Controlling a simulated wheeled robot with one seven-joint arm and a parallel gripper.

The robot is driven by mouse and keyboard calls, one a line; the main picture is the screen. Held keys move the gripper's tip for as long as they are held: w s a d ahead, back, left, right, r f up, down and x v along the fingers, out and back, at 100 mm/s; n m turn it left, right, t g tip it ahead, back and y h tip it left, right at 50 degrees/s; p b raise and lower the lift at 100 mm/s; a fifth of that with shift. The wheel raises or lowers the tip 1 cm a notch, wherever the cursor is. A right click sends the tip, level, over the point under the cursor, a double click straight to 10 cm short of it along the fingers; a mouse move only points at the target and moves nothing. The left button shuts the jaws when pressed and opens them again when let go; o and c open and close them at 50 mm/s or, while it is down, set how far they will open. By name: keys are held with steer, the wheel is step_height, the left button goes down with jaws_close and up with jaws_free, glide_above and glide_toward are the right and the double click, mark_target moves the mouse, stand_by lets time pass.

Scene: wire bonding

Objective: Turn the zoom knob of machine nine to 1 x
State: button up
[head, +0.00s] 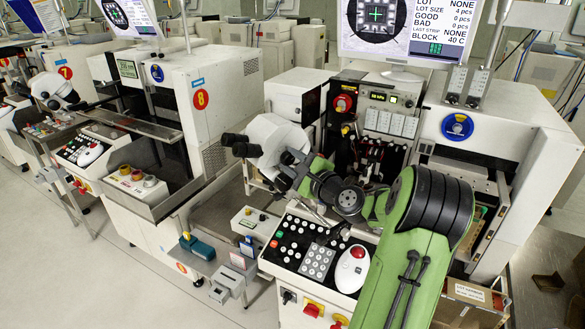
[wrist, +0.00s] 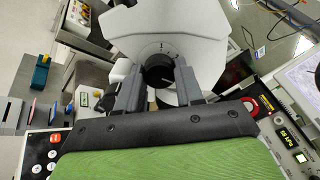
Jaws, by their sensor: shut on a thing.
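The white microscope head (head: 272,141) of the machine in front of me stands above its console, with dark eyepieces on its left. In the wrist view the microscope body (wrist: 170,22) fills the top middle. A pale line shows on the knob. My gripper (wrist: 158,88) has one grey finger on each side of the knob and is shut on it. In the head view my gripper (head: 290,170) is at the microscope, and the arm hides the knob.
A keypad console (head: 317,262) with a red-topped trackball (head: 357,252) lies below my arm. A monitor (head: 408,28) stands behind. The machine marked 8 (head: 201,99) is to the left. A teal tool (head: 196,246) lies on the side shelf.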

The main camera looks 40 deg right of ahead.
steer(key=n+b, duration=0.4)
steer(key=n, duration=0.1)
steer(key=shift+f+n, duration=0.2)
steer(key=shift+n, duration=0.1)
steer(key=n+b, duration=0.5)
steer(key=shift+b, duration=0.3)
steer(key=n+b, duration=0.5)
steer(key=shift+n, duration=0.4)
steer(key=n+b, duration=0.3)
steer(key=n, duration=0.1)
steer(key=shift+r+n+b, duration=0.15)
steer(key=shift+n+b, duration=0.15)
steer(key=shift+n, duration=0.1)
steer(key=shift+r, duration=0.1)
steer(key=o, duration=1)
steer(key=shift+o, duration=0.2)
steer(key=shift+a, duration=0.1)
